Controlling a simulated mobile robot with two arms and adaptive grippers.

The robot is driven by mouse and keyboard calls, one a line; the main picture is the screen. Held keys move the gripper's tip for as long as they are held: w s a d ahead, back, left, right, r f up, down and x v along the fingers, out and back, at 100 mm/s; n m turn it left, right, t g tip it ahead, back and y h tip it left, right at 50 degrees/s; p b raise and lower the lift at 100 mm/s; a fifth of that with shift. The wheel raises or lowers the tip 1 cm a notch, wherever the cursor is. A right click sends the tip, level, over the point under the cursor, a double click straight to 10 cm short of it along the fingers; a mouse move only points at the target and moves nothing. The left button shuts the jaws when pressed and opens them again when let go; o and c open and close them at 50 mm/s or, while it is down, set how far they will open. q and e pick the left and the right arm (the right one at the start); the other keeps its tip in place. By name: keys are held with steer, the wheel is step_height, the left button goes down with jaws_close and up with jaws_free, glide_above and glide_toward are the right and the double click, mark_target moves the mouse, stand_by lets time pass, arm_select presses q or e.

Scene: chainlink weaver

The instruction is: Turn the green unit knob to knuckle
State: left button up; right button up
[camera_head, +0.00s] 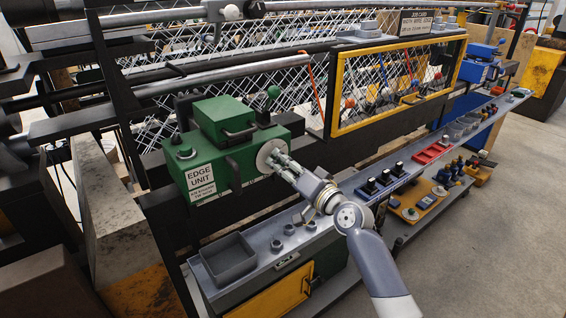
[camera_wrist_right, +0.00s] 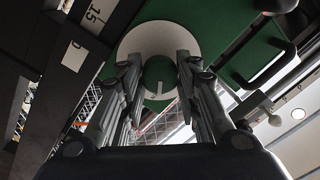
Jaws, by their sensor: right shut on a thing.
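The green edge unit (camera_head: 205,150) is a green box with a white "EDGE UNIT" label (camera_head: 201,180). On its right-hand face is a round pale dial plate (camera_head: 268,150). My right gripper (camera_head: 277,160) reaches this plate from the lower right. In the right wrist view the green knob (camera_wrist_right: 159,76) sits in front of the pale plate (camera_wrist_right: 135,40), with a light mark on it. The fingers of my right gripper (camera_wrist_right: 158,85) are shut on the knob from both sides. The plate's lettering cannot be read. My left gripper is not in view.
A yellow-framed mesh guard (camera_head: 335,100) stands right of the unit. A grey shelf (camera_head: 290,235) below carries a grey tray (camera_head: 229,258), several nuts and black switches (camera_head: 372,187). A green-knobbed lever (camera_head: 273,92) rises above the unit. Free floor (camera_head: 500,250) lies to the right.

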steer(key=shift+m, duration=0.4)
steer(key=o, duration=1.1)
steer(key=shift+c, duration=0.2)
steer(key=shift+d, duration=0.1)
steer(key=v, duration=1.2)
steer(key=shift+f, duration=0.1)
